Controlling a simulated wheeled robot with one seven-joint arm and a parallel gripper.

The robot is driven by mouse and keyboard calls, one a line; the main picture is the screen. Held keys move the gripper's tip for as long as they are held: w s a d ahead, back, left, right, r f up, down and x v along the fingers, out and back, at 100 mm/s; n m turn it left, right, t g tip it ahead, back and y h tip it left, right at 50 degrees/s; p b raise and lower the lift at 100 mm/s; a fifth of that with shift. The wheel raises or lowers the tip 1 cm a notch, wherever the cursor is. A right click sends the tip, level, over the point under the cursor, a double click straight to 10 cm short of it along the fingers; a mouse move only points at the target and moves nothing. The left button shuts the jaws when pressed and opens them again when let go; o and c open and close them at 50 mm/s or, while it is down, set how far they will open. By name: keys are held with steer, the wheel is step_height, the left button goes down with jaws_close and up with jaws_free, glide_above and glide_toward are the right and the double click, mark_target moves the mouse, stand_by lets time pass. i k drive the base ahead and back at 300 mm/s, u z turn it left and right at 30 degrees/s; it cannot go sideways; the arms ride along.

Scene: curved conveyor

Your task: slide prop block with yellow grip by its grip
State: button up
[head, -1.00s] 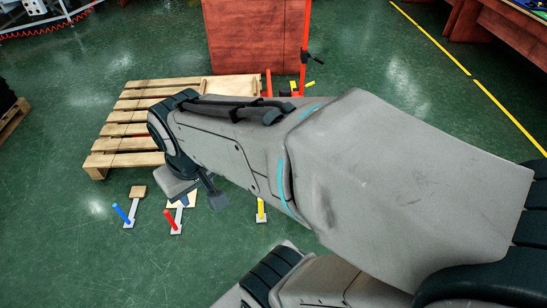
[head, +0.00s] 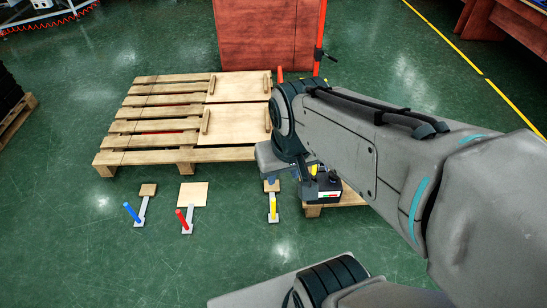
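The prop with the yellow grip (head: 273,209) stands on the green floor in front of the pallet. It has a small wooden block (head: 271,186) at its far end, a grey plate and an upright yellow handle. My gripper (head: 271,178) is at the end of the arm, over or just behind the wooden block in the picture. It appears apart from the yellow handle. Its fingers are small, dark and partly hidden by my wrist, so its opening does not show.
A blue-handled prop (head: 131,212) and a red-handled prop (head: 183,221) stand to the left. Behind is a wooden pallet (head: 165,110) with two boards. A black box (head: 328,187) sits right of the yellow prop, partly behind my arm.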

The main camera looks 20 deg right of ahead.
mark_target(272, 217)
steer(key=i, duration=1)
